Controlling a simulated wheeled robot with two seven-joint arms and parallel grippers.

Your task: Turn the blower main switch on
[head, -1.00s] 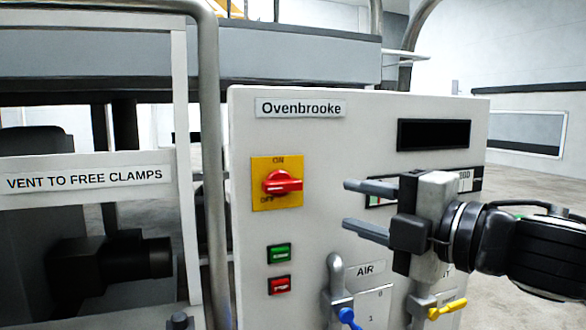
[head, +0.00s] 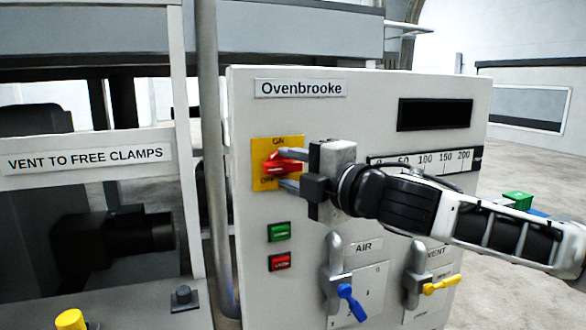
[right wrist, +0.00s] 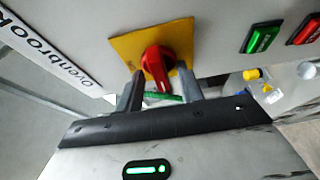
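The blower main switch is a red rotary knob (head: 277,166) on a yellow plate (head: 262,145), on the white panel under the "Ovenbrooke" label. "ON" is at the plate's top and "OFF" at its lower left, partly covered. My right gripper (head: 284,169) is at the knob, fingers apart, one above and one below it. In the right wrist view the knob (right wrist: 157,63) sits between the two open fingertips (right wrist: 160,80); I cannot tell whether they touch it. The knob's exact angle is partly hidden by the fingers. My left gripper is not in view.
Below the switch are a green button (head: 279,232) and a red button (head: 280,262). A blue-handled AIR valve (head: 350,300) and a yellow-handled VENT valve (head: 440,285) stick out lower right. A vertical metal pipe (head: 209,150) stands left of the panel.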

